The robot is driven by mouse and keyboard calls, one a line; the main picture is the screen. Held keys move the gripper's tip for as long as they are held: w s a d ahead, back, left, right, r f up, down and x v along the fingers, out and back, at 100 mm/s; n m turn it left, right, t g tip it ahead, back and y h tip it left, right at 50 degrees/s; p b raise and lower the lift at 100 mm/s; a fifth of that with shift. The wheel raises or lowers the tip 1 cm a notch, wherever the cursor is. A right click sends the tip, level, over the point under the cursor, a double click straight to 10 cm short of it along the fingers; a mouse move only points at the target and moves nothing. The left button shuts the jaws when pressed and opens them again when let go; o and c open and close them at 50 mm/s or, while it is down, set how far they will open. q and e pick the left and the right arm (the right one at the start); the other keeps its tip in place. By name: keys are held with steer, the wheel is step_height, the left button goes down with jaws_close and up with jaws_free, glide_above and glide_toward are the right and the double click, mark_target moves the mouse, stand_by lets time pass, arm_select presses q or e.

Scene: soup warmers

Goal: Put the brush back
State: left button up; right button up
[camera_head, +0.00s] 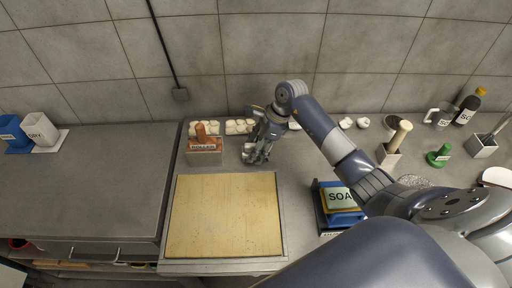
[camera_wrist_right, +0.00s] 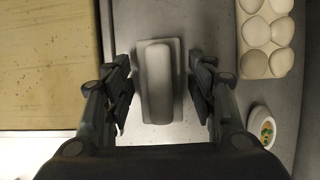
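A pale block with a rounded raised bar on a flat rectangular base (camera_wrist_right: 158,85) lies on the counter in the right wrist view. It may be the brush, but I cannot tell for sure. My right gripper (camera_wrist_right: 158,92) is open, with one finger on each side of it and a gap on both sides. In the head view my right gripper (camera_head: 256,152) is low over the counter behind the board, and it mostly hides this block. A labelled box with a reddish-brown upright piece (camera_head: 203,140) stands to its left. My left gripper is not in view.
A yellow board (camera_head: 225,215) lies in front. Egg cartons (camera_head: 240,126) line the wall, one close beside the gripper (camera_wrist_right: 266,40), near a small bowl (camera_wrist_right: 261,127).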

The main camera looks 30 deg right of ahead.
steer(key=shift+r, duration=0.1)
steer(key=shift+r+p, duration=0.2)
steer(key=shift+p, duration=0.1)
steer(key=b+v, duration=0.2)
steer(key=v, duration=0.9)
steer(key=shift+r, duration=0.4)
steer(key=shift+d, duration=0.1)
